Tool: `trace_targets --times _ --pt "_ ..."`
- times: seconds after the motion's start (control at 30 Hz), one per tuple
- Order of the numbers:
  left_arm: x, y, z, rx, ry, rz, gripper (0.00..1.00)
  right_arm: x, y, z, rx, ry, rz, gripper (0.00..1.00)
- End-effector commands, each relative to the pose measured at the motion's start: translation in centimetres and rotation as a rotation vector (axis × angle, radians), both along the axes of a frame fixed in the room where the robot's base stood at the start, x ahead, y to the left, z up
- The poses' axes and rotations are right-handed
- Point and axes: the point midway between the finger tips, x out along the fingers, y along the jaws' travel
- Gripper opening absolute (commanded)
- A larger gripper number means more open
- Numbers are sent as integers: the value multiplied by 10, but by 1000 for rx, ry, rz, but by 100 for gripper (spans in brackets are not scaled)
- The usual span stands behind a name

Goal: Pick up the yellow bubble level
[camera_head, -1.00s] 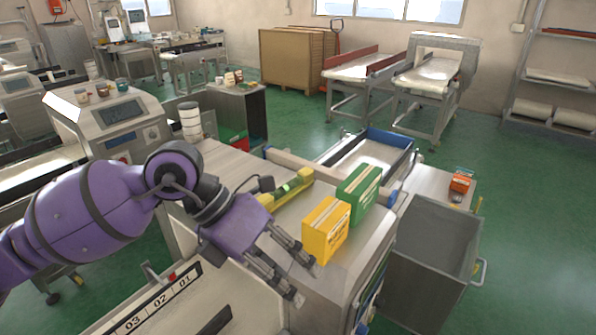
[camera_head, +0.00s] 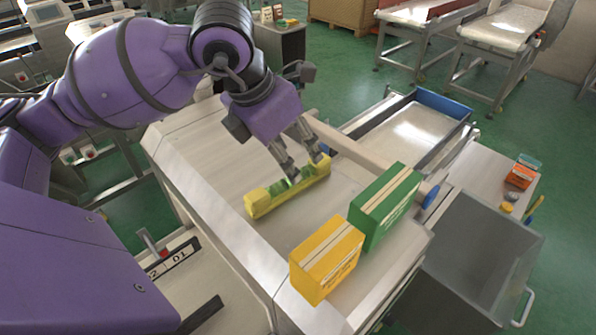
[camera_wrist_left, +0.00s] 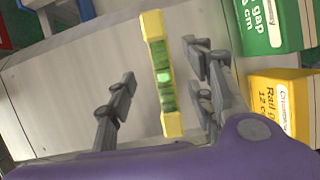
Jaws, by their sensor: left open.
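The yellow bubble level (camera_head: 262,203) with green vials lies on the bare metal top of the machine. My left gripper (camera_head: 305,167) is open just above its far right part, with the fingers pointing down. In the left wrist view the level (camera_wrist_left: 161,75) lies lengthwise in the gap between the two open fingers of my left gripper (camera_wrist_left: 160,88), apart from both. Contact with the fingers cannot be made out in the head view. My right gripper is not in view.
A yellow box (camera_head: 325,262) and a green box (camera_head: 383,208) stand on the metal top (camera_head: 215,160), right of the level. A blue-ended tray (camera_head: 408,132) lies beyond. A grey bin (camera_head: 480,250) stands at right. The top left of the level is clear.

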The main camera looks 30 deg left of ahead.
Motion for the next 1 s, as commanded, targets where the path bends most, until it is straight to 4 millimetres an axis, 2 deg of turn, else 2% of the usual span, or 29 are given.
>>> trace_targets --times 0.1,0.27,0.5,0.77,1.0 --pt "4 -3 -14 -3 3 -1 48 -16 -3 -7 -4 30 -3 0" --pt "11 -4 -33 -3 4 0 48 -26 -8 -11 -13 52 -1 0" --pt "22 -7 -61 -2 2 -1 48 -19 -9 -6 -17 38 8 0" --pt "23 -7 -63 -1 2 -2 48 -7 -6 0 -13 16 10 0" --pt "23 -7 -63 -2 1 -1 17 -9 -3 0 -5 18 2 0"
